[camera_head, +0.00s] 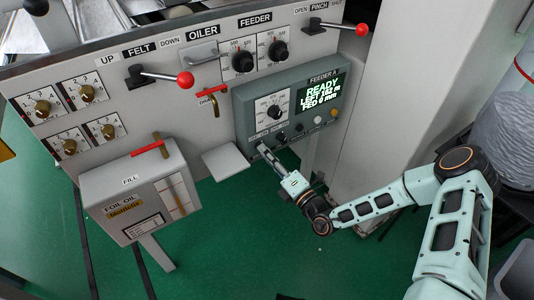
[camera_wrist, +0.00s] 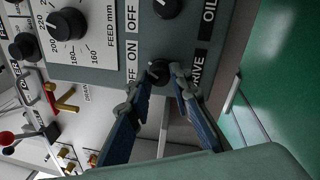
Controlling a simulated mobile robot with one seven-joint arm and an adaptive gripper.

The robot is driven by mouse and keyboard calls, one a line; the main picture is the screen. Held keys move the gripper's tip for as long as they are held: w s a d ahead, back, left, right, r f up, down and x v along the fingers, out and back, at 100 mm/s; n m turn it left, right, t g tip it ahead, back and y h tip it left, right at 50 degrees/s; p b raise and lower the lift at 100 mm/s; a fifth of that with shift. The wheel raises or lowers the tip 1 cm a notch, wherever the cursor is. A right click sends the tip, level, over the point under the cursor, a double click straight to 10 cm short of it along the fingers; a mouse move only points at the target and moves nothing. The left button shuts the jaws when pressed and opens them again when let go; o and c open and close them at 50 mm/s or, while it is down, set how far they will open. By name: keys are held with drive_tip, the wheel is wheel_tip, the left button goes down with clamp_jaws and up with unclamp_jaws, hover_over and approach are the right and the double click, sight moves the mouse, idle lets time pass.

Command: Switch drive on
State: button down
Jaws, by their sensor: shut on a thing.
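The drive switch is a small dark knob (camera_wrist: 158,72) on the lower edge of the grey-green Feeder A panel (camera_head: 247,108), beside a DRIVE label (camera_wrist: 197,70) in the wrist view. OFF and ON labels stand on its other side. My gripper (camera_wrist: 156,82) is shut on this knob, with one fingertip on each side. Which label the knob points at I cannot tell. In the head view my gripper (camera_head: 266,150) reaches the panel's lower left corner and hides the knob. The panel's display (camera_head: 322,92) reads READY.
A second dark knob (camera_wrist: 167,6) sits close beside the drive knob. A large feed dial (camera_head: 274,112) is above. A grey shelf (camera_head: 226,160) juts out left of my gripper, and the foil oil box (camera_head: 130,200) stands further left. Green floor lies below.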

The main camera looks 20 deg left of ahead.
drive_tip(key=c, duration=1.7)
unclamp_jaws()
drive_tip(key=v, duration=1.2)
drive_tip(key=shift+f, duration=0.1)
